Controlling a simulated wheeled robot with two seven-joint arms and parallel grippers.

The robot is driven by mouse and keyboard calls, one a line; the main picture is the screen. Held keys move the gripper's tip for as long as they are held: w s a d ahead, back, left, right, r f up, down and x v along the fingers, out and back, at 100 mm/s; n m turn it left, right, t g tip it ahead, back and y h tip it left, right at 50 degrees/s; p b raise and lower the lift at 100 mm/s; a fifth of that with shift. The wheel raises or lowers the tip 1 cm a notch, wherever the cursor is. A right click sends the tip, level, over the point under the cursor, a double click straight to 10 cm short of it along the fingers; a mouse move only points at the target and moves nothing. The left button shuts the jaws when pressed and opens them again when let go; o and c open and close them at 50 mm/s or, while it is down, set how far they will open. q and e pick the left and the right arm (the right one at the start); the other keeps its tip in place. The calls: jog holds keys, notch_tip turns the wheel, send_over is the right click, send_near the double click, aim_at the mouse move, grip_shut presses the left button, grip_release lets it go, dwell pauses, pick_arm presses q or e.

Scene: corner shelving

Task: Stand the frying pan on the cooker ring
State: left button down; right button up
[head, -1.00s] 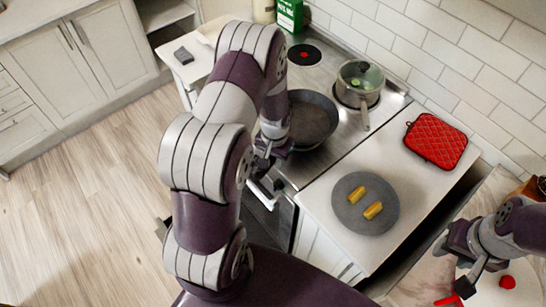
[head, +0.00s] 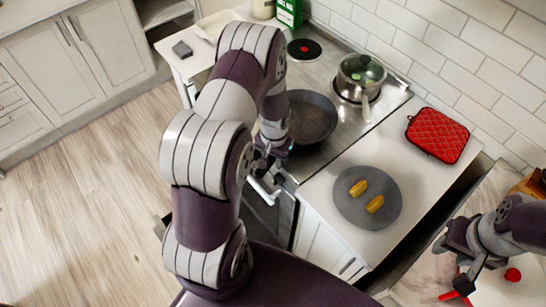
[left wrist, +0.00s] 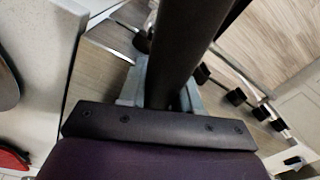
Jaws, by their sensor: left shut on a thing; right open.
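The dark frying pan (head: 314,118) is over the front part of the steel cooker top (head: 345,127). I cannot tell whether it rests there or is held just above, and any ring under it is hidden. My left gripper (head: 270,150) is shut on the pan's handle, mostly hidden by my arm in the head view. The dark handle (left wrist: 185,45) runs up between the fingers in the left wrist view. A bare cooker ring (head: 304,49) with a red centre is at the back left. My right gripper (head: 464,274) is open at the lower right.
A lidded pot (head: 361,78) stands on the cooker behind the pan. A grey plate (head: 350,211) with two yellow pieces and a red quilted pad (head: 437,135) lie on the right counter. A green box (head: 289,12) stands at the back. A red ball (head: 512,274) is near my right gripper.

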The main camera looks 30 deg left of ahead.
pick_arm(q)
jog(key=shift+w, duration=0.15)
jog(key=c, duration=1)
grip_release()
jog(key=o, duration=0.3)
jog(key=shift+r, duration=0.2)
jog(key=r+b, duration=0.1)
jog(key=r, duration=0.5)
jog(key=r+b, duration=0.1)
jog(key=r, duration=0.5)
jog(key=shift+s+d, duration=0.2)
jog(key=shift+r, duration=0.15)
